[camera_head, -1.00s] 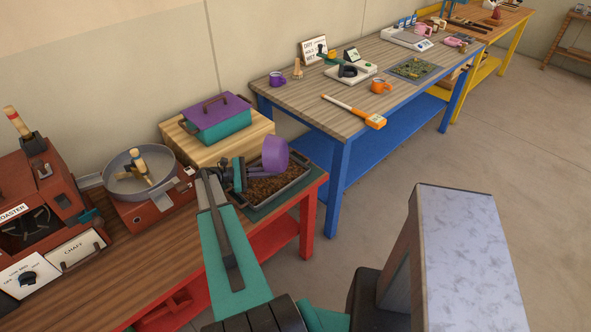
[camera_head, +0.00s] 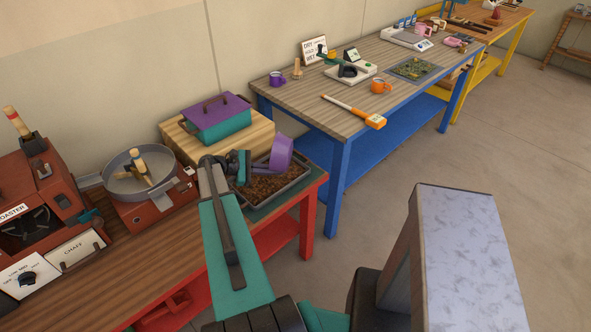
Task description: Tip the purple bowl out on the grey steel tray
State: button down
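The purple bowl (camera_head: 281,152) is held above the tray, tilted with its side toward me. The grey steel tray (camera_head: 302,184) lies at the right end of the red-legged table, with a layer of brown beans in it. My gripper (camera_head: 262,160) is at the bowl's left side and appears shut on it; its fingertips are small and partly hidden by my wrist. The bowl's inside is hard to see, so I cannot tell what is in it. The tray's left edge is hidden behind my arm.
A teal box with a purple lid (camera_head: 217,118) stands on a wooden block (camera_head: 257,134) behind the tray. A red machine with a round grey pan (camera_head: 140,172) is to the left. A blue table (camera_head: 345,123) with mugs and tools stands to the right, past a gap.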

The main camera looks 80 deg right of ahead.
jog(key=shift+s+a+f+m+t, duration=0.1)
jog(key=shift+s+m+t, duration=0.2)
jog(key=shift+s+t, duration=0.35)
jog(key=shift+f+t+y, duration=0.2)
jog(key=shift+t+y, duration=0.1)
jog(key=shift+t, duration=0.35)
jog(key=shift+s+f+m+t+b, duration=0.15)
jog(key=shift+s+f+m+t, duration=0.1)
jog(key=shift+t, duration=0.45)
jog(key=shift+s+f+m+t+b, duration=0.15)
jog(key=shift+s+m+t, duration=0.1)
jog(key=shift+t, duration=0.45)
